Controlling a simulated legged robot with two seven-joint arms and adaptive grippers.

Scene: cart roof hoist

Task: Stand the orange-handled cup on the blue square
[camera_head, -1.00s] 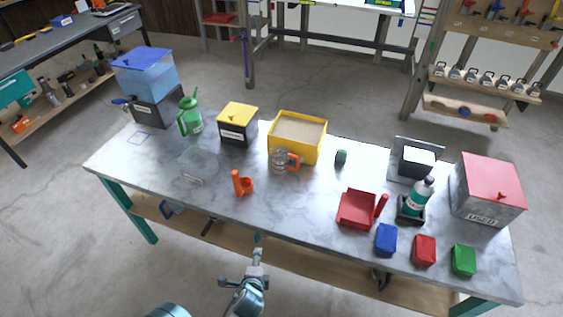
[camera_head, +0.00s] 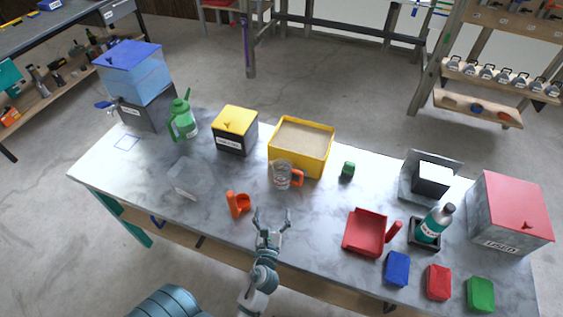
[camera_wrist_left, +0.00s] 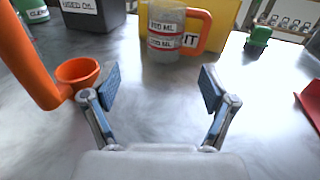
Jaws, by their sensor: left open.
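The clear cup (camera_head: 281,174) with an orange handle stands upright on the table, in front of the yellow bin. It also shows in the left wrist view (camera_wrist_left: 165,35), its handle to the right. The blue square (camera_head: 126,142) is a thin outline on the table at the far left, in front of the water dispenser; nothing stands on it. My left gripper (camera_head: 272,214) is open and empty, nearer the front edge than the cup and apart from it. In the left wrist view its fingers (camera_wrist_left: 160,90) are spread, with the cup beyond them. My right gripper is not in view.
An orange scoop (camera_head: 238,205) is close left of my left gripper. A clear tray (camera_head: 184,178), a green jug (camera_head: 183,120) and a black box with a yellow lid (camera_head: 235,131) stand toward the left. The yellow bin (camera_head: 301,146) is behind the cup. A red dustpan (camera_head: 366,233) is right.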

